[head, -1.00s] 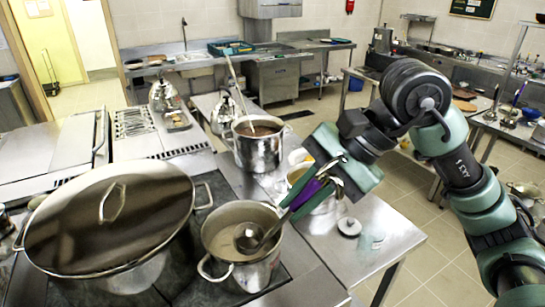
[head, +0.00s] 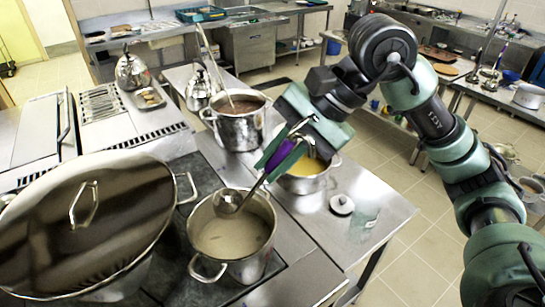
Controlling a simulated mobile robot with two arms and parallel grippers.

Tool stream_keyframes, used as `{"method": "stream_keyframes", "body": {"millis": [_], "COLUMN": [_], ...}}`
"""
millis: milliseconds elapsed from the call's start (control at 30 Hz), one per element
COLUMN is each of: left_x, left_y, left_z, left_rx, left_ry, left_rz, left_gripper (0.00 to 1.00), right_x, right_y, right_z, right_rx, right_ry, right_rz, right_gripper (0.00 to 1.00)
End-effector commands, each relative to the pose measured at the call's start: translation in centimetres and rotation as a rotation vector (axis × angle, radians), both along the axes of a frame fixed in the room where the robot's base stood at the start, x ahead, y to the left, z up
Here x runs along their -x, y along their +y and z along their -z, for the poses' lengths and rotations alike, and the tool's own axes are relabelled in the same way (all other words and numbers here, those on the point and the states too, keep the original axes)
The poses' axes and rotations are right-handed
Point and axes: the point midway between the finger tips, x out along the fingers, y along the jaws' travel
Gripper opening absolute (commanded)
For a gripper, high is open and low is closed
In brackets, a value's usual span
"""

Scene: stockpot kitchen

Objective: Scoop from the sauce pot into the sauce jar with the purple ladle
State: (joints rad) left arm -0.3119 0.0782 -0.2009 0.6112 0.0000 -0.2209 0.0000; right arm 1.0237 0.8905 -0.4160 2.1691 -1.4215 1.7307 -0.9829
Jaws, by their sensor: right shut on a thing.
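The purple ladle has a purple grip (head: 275,151) and a metal bowl (head: 228,203). My right gripper (head: 284,152) is shut on the purple grip, with the ladle slanting down to the left. The bowl shows over the far rim of a metal pot (head: 255,268) with pale, creamy contents. I cannot tell whether the bowl holds anything. Pots with brown contents (head: 238,130) and yellow contents (head: 318,184) stand farther back, and no label shows which is the sauce pot. I cannot clearly make out the sauce jar. My left gripper is not in view.
A very large lidded pot (head: 85,225) fills the left front. Kettles (head: 132,72) stand at the back left. The counter's right front is mostly bare.

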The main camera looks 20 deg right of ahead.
Motion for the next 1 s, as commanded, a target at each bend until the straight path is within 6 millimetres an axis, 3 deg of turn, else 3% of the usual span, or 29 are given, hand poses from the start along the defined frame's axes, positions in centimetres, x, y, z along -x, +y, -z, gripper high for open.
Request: {"method": "stream_keyframes", "body": {"millis": [267,567,1000], "left_x": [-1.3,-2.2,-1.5], "left_y": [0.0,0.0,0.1], "left_z": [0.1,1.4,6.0], "left_rx": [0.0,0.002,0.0], "left_ry": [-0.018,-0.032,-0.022], "left_rz": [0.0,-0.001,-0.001], "left_gripper": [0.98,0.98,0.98], "right_x": [0.0,0.0,0.0], "right_y": [0.0,0.0,0.0], "right_z": [0.6,3.2,7.6], "right_rx": [-0.002,-0.002,-0.002], "right_ry": [-0.001,-0.002,-0.002], "right_rz": [0.0,0.001,0.001], "right_gripper": [0.0,0.0,0.0]}}
